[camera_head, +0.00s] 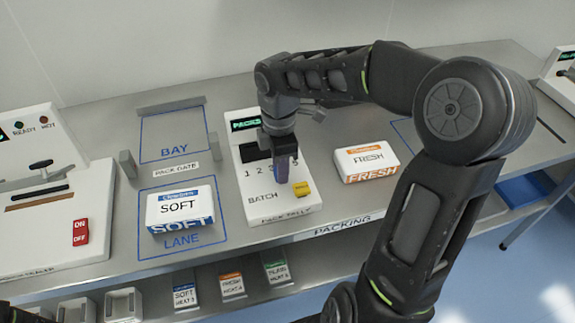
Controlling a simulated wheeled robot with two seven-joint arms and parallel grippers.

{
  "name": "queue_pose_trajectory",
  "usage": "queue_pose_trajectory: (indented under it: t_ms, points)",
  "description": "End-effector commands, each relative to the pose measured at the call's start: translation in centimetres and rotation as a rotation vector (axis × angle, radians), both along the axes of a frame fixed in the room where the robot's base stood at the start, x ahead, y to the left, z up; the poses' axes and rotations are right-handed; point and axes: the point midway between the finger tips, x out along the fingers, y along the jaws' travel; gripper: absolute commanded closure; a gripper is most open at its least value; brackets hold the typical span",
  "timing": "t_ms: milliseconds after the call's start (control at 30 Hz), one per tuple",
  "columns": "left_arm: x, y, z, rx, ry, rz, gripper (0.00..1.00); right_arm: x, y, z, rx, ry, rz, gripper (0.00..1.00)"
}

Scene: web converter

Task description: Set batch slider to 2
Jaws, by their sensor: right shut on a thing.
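The pack tally unit (262,205) is a white sloped box with a green-lit display, the word BATCH and a row of numbers. The numbers 1 and 2 show clearly left of my right gripper; those further right are partly covered. My right gripper (284,172) reaches down onto the number row, right of the 2. It is shut on the batch slider, whose knob is mostly hidden between the fingers. The slider's exact position is hard to read. A yellow button (301,188) sits just right of and below the gripper. My left gripper is not in view.
A white-and-blue SOFT pack (180,210) lies in the LANE outline, left of the unit. An orange-and-white FRESH pack (367,163) lies to the right. The BAY outline (174,130) is empty. A machine with an ON/OFF switch (81,232) stands at left.

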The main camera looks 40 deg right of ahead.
Motion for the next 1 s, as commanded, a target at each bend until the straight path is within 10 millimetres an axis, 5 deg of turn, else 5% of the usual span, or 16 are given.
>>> queue_pose_trajectory:
  t_ms: [200, 500, 533, 800, 1000]
  points:
    - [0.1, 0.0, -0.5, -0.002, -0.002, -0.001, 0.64, 1.3, 3.8, -0.1, 0.002, -0.002, 0.005, 1.0]
    - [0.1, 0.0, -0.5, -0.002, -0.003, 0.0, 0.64, 1.4, 4.0, 0.0, 0.0, -0.001, 0.0, 1.0]
    - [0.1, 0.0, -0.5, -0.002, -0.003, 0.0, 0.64, 1.4, 4.0, 0.0, 0.0, -0.001, 0.0, 0.72]
    - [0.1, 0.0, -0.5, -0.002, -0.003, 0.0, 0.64, 1.4, 4.0, 0.0, 0.0, -0.001, 0.0, 0.51]
    - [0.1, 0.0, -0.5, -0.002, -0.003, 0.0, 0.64, 1.4, 4.0, 0.0, 0.0, -0.001, 0.0, 0.51]
